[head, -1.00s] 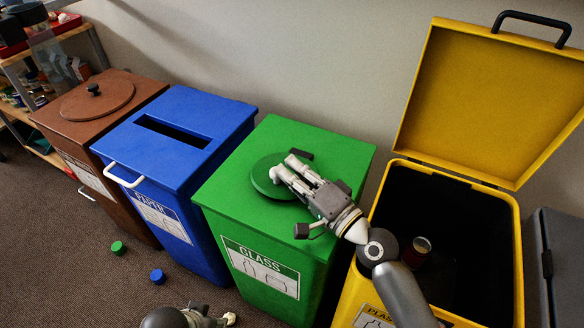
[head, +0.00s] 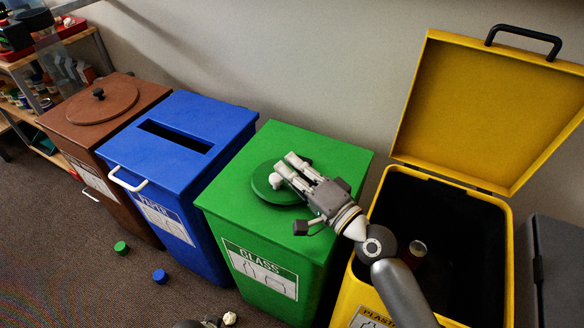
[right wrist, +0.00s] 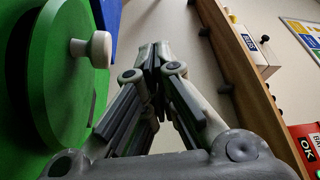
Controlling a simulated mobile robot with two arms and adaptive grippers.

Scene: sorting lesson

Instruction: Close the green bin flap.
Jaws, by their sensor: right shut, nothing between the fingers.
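The green bin (head: 240,188) stands between the blue and yellow bins, with a "GLASS" label on its front. Its round green flap (head: 262,192) lies at the top; a pale knob shows on it. The flap also shows with the knob in the right wrist view (right wrist: 60,75), a dark strip along its edge. I cannot tell whether it sits fully flush. My right gripper (head: 287,166) is shut and empty, over the flap, fingers close beside the knob. In the right wrist view its fingertips (right wrist: 153,55) meet. Only a bit of my left arm shows at the bottom edge.
The yellow bin (head: 508,265) at right has its lid (head: 480,115) raised and a can inside. The blue bin (head: 180,130) and brown bin (head: 75,135) stand to the left. Green (head: 121,248) and blue caps (head: 159,276) and a pale crumpled piece (head: 230,318) lie on the floor.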

